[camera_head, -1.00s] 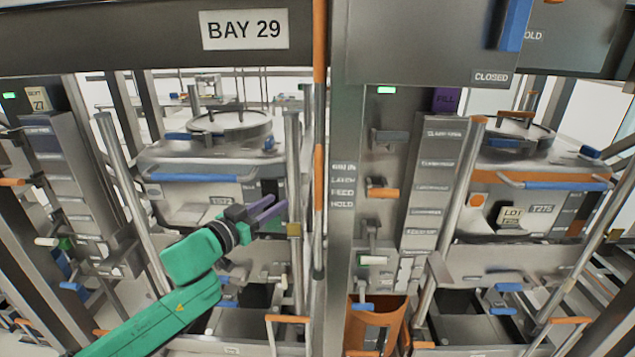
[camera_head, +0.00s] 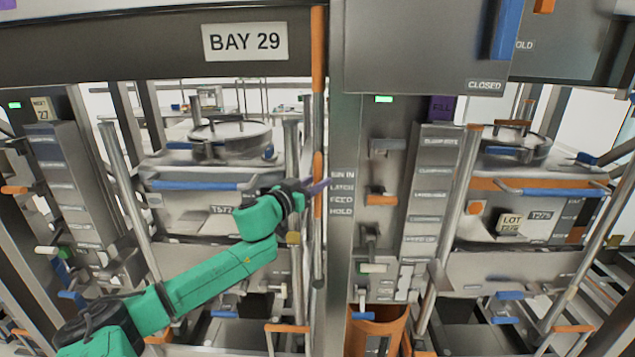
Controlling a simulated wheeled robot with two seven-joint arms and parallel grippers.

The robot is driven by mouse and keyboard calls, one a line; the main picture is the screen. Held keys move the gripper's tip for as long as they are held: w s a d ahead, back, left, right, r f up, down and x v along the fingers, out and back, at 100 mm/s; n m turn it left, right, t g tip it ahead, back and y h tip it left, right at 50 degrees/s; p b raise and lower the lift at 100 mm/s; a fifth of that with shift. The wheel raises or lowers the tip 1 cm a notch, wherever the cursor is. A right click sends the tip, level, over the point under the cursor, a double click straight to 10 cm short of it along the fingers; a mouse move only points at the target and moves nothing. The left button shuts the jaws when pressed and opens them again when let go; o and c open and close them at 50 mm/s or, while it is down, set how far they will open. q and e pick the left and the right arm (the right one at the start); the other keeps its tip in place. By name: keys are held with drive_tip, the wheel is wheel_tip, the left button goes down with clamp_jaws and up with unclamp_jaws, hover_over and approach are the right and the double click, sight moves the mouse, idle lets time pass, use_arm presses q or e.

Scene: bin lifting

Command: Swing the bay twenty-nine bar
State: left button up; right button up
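The BAY 29 sign (camera_head: 245,42) is on the dark overhead beam. A long thin upright bar (camera_head: 318,255) with orange sections (camera_head: 318,60) hangs at the right side of this bay, next to the grey post. My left gripper (camera_head: 318,187), with purple fingers on a green arm, is at the bar's lower orange section. Its fingertips overlap the bar in the picture. I cannot tell whether they are around it, touching it or in front of it, nor how far apart they are. My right gripper is out of view.
Behind my arm stands a lidded bin (camera_head: 215,165) with a blue handle (camera_head: 200,186). Right of the bar is a post with label text and small levers (camera_head: 381,200). Another bin (camera_head: 510,180) is in the bay at right. An orange chute (camera_head: 378,325) is below.

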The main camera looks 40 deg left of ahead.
use_arm(q)
drive_tip(key=shift+w, duration=0.2)
clamp_jaws()
idle(1.3)
